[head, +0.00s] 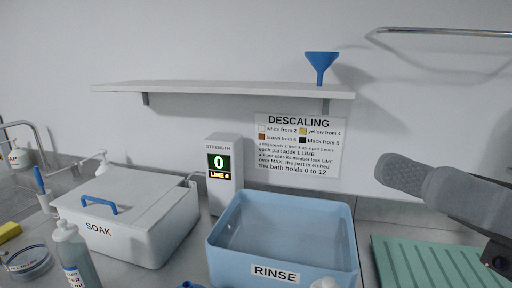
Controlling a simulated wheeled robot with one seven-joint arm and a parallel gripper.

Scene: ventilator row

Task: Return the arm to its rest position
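My gripper (402,174) reaches in from the right edge, pointing left, in front of the wall and above the green ribbed mat. Its dark grey tip is seen from the side, so I cannot tell whether the fingers are apart or together. No object shows at the tip. The tip is to the right of and above the blue RINSE basin (282,274), apart from it. The rest of my arm is cut off by the right edge.
A lidded white SOAK box (125,222), a STRENGTH display (222,172) reading 0, and a bottle (75,255) stand on the counter. A shelf (215,88) holds a blue funnel (321,66). A rail (440,33) is above my gripper; a green ribbed mat (430,262) lies below.

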